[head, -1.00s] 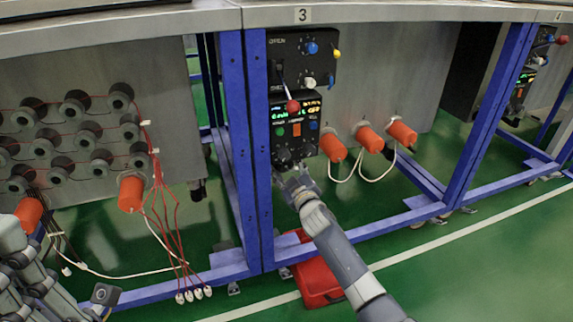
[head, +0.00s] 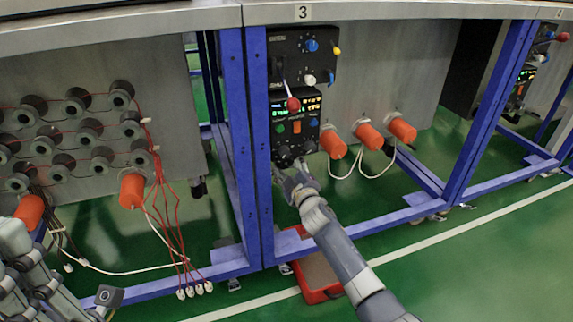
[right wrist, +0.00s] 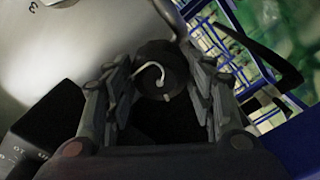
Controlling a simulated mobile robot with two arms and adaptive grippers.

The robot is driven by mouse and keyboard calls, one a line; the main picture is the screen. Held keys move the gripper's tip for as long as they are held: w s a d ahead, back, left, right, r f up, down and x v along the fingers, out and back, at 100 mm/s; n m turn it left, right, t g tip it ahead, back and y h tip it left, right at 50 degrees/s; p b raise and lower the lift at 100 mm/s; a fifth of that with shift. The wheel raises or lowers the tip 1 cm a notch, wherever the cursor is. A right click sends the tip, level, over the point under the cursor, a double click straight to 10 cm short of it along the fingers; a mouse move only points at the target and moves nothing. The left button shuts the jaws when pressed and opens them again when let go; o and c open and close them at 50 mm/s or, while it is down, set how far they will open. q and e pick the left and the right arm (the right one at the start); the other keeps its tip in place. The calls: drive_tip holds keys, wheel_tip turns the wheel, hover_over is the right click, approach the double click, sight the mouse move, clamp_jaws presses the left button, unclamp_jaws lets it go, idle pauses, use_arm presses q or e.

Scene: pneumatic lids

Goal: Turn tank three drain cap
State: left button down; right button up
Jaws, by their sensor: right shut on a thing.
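Under the number 3 label, a black control box (head: 296,126) is fixed to the grey tank front (head: 385,70). A dark round cap (head: 284,156) shows at its lower edge, partly hidden by my right gripper (head: 288,171). The right gripper reaches up from below. In the right wrist view, a dark round cap (right wrist: 160,68) with a pale curved mark lies between the fingers of the right gripper (right wrist: 160,85), which are shut on it. My left gripper (head: 105,297) is low at the left edge, folded and partly cut off; its fingers are unclear.
Orange plugs (head: 368,136) with white cables are on the tank front to the right. Blue frame posts (head: 246,150) stand left of the box. A red crate (head: 320,296) lies on the green floor below my right arm. Red wires (head: 165,210) hang at left.

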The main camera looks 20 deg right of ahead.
drive_tip(key=o, duration=1.1)
drive_tip(key=shift+c, duration=0.2)
drive_tip(key=s, duration=1.2)
drive_tip(key=shift+d, duration=0.15)
